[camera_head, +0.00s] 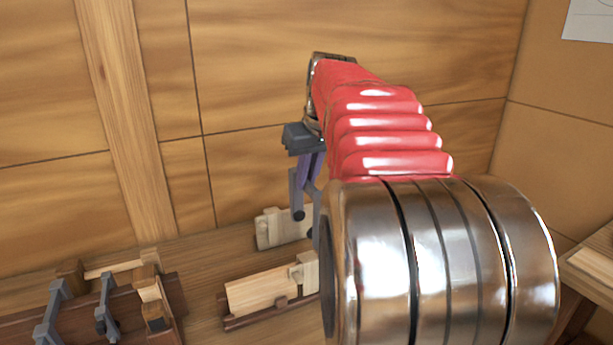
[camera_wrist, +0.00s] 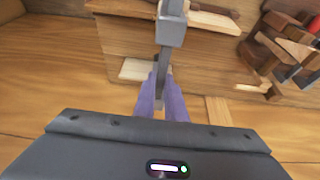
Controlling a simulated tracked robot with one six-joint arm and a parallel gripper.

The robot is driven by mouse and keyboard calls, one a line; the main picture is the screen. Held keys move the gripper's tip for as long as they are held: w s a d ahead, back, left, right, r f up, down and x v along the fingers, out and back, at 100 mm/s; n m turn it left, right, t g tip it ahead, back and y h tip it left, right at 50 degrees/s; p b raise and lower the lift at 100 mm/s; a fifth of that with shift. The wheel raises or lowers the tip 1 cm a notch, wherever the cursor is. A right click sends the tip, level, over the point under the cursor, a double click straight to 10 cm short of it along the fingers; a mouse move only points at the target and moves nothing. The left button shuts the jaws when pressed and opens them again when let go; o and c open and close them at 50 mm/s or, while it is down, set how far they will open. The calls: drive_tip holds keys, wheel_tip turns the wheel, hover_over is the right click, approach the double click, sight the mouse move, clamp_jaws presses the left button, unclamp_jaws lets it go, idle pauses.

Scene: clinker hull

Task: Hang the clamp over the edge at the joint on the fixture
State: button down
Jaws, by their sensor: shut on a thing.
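My gripper (camera_head: 309,172) has purple fingers and is shut on a grey clamp (camera_head: 297,192). It holds the clamp up in front of the wooden wall, above the bench. In the wrist view my gripper (camera_wrist: 161,88) points at the clamp (camera_wrist: 172,32), whose bar runs away from the fingers. What looks like the fixture (camera_head: 257,293) is a pale plank on a dark base, below the clamp and apart from it. A paler upright piece at its right end may mark the joint. My arm hides the fixture's right part and some of the clamp.
A pale wooden block (camera_head: 278,229) lies behind the plank by the wall. At the lower left, a dark wooden rack (camera_head: 170,300) holds grey clamps (camera_head: 104,312). A wooden ledge (camera_head: 592,262) stands at the right. Bare bench shows between rack and plank.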

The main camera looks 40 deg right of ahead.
hover_over(306, 254)
drive_tip(key=shift+f, duration=3.2)
drive_tip(key=shift+s+f, duration=0.15)
drive_tip(key=shift+f, duration=6)
drive_tip(key=shift+f, duration=0.15)
drive_tip(key=shift+s+a, duration=0.15)
drive_tip(key=shift+s, duration=0.35)
drive_tip(key=c, duration=1.7)
unclamp_jaws()
drive_tip(key=shift+f, duration=0.1)
drive_tip(key=v, duration=1.4)
